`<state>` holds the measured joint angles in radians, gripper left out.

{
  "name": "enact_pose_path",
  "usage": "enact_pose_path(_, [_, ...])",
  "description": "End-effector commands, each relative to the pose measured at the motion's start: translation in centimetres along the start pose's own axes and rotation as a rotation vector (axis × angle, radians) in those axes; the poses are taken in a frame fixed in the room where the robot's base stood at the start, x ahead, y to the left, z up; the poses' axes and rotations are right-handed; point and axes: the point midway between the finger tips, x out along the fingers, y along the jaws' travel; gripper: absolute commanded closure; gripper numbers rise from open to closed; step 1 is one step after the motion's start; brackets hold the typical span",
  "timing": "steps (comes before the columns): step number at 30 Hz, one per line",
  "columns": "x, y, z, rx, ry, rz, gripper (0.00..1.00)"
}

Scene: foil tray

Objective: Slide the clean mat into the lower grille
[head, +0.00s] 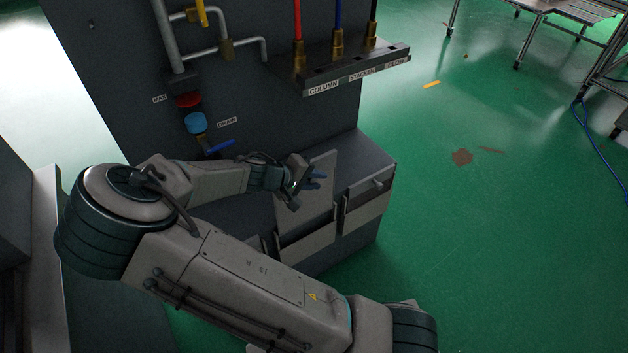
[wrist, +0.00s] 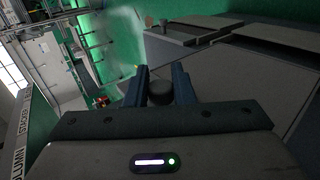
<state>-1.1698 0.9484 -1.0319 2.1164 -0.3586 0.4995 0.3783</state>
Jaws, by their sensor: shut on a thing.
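My gripper (head: 307,184) is at the low grey unit, its blue fingers beside a flat grey panel. In the wrist view, my gripper (wrist: 160,92) is shut on a dark round knob (wrist: 160,94). A broad flat grey panel (wrist: 225,85) extends beyond it. I take this panel to be the clean mat; in the head view, the panel (head: 319,200) stands tilted above the unit's front. Whether the knob belongs to it is hard to tell. The lower grille cannot be made out clearly; pale front plates (head: 307,246) with dark gaps show along the unit's front.
A second pale front (head: 368,210) with a small knob is to the right. Above, a shelf (head: 345,70) labelled COLUMN and STACKER carries brass fittings. A blue-handled drain valve (head: 219,147) is on the dark wall. The green floor (head: 480,230) at right is mostly free.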

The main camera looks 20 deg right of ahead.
Motion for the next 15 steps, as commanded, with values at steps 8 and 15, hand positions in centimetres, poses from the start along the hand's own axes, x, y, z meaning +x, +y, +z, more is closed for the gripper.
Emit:
enact_pose_path(8, [-1.6, 2.2, 0.0, 0.0, 0.0, 0.0, 1.0])
enact_pose_path(15, [-2.6, 3.6, 0.0, 0.0, 0.0, 0.0, 1.0])
